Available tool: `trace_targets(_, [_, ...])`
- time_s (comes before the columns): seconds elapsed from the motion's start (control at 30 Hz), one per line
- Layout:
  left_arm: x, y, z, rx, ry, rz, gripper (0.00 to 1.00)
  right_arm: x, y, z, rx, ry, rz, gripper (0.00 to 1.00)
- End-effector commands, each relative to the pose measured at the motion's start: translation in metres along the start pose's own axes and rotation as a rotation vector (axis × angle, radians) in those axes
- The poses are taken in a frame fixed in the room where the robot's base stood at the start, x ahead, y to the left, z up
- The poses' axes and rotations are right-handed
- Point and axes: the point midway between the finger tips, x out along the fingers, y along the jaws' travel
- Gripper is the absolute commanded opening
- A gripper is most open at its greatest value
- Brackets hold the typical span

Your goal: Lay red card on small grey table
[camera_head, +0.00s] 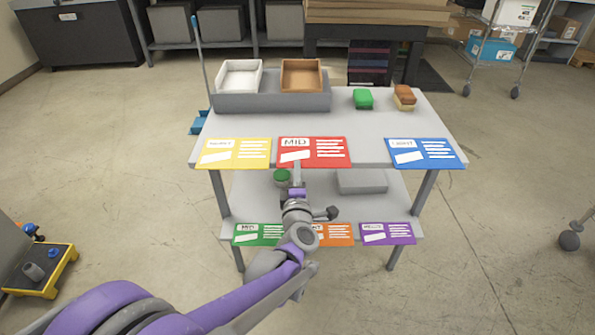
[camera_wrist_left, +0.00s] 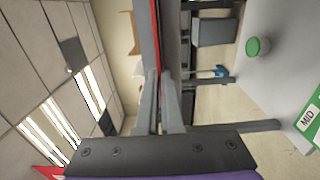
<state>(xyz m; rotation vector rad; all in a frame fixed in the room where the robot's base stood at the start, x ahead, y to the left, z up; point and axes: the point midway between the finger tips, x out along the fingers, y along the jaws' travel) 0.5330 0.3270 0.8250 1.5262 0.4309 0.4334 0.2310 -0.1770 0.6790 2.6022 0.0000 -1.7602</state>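The red card (camera_head: 330,150), marked MID, lies at the front edge of the upper top of a grey two-level table (camera_head: 375,126), between a yellow and a blue card. My left gripper (camera_head: 297,168) reaches up to the red card's lower left edge and covers a little of it. In the left wrist view, my left gripper's fingers (camera_wrist_left: 163,85) point at a thin red edge, seen edge-on; whether they are clamped on it I cannot tell. My right gripper is not in view. I cannot tell whether this grey table is the small grey table.
The yellow card (camera_head: 233,153) and blue card (camera_head: 424,153) flank the red one. Green (camera_head: 258,234), orange (camera_head: 338,234) and purple (camera_head: 387,233) cards line the lower shelf. Two trays, white (camera_head: 240,77) and brown (camera_head: 302,75), stand at the back.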

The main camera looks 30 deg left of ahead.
Motion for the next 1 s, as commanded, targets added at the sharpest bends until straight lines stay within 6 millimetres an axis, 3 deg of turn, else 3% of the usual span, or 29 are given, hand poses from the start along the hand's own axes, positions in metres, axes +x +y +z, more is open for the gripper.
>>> trace_targets(0.1, [0.0, -0.004, 0.0, 0.0, 0.0, 0.0, 0.0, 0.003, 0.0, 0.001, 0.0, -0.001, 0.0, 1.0])
trace_targets(0.3, [0.0, -0.003, 0.0, 0.0, 0.0, 0.0, 0.34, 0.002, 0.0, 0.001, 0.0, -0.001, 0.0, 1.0])
trace_targets(0.67, [-0.002, 0.002, 0.0, 0.0, 0.0, 0.0, 0.34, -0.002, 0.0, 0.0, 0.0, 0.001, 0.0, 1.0])
trace_targets(1.0, [-0.069, 0.002, 0.001, -0.001, -0.003, 0.0, 0.34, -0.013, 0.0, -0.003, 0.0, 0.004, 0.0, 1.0])
